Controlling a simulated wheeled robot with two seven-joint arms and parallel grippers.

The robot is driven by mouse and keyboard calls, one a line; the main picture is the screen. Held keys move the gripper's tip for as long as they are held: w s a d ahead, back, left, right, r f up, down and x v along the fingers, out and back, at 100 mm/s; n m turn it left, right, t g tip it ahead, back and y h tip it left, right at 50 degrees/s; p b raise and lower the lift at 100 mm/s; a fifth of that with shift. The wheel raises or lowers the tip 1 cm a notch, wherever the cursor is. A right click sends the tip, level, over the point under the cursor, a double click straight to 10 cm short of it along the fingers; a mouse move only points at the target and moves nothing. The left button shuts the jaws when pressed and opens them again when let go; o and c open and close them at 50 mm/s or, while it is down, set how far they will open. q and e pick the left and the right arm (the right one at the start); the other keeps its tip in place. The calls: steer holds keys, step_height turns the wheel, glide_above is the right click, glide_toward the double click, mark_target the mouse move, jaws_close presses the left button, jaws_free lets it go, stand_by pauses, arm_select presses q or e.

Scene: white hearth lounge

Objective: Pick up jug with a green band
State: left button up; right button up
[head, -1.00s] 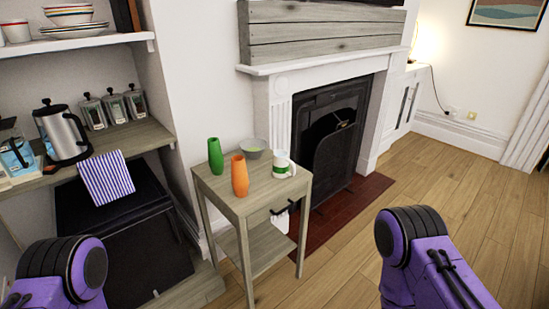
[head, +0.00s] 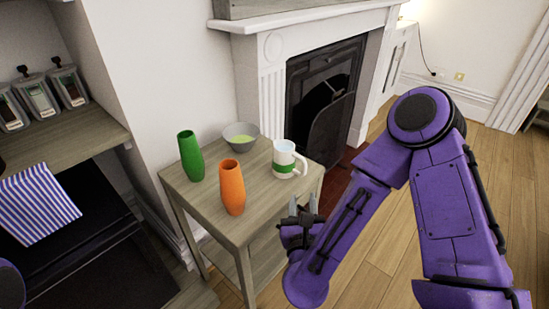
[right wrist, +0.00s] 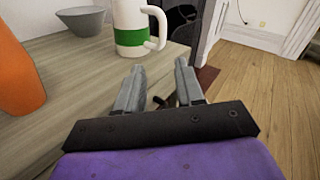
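The white jug with a green band (head: 284,160) stands upright on the right part of a small wooden side table (head: 265,198), its handle to the right. In the right wrist view the jug (right wrist: 130,24) is straight ahead, beyond the fingertips. My right gripper (head: 303,205) is in front of the table's near right edge, apart from the jug. Its two fingers are spread with nothing between them in the right wrist view (right wrist: 159,68). My left gripper is not in view.
A green vase (head: 190,157), an orange vase (head: 232,188) and a grey bowl (head: 241,136) share the table, left of the jug. A fireplace (head: 322,95) stands behind. The floor (head: 375,250) to the right is clear.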

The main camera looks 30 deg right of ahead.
mark_target(305, 169)
steer(key=w+d+m, duration=0.1)
steer(key=w+d, duration=0.1)
steer(key=w, duration=0.1)
steer(key=w+d+r+m, duration=0.1)
steer(key=w+d, duration=0.1)
steer(key=w, duration=0.1)
steer(key=w+d+r+m+h, duration=0.1)
steer(key=w, duration=0.1)
steer(key=shift+w+d+b, duration=0.35)
steer(key=shift+w+d, duration=0.05)
steer(key=shift+w+d+f, duration=0.15)
steer(key=shift+w+d, duration=0.05)
steer(key=shift+w, duration=0.05)
jaws_close()
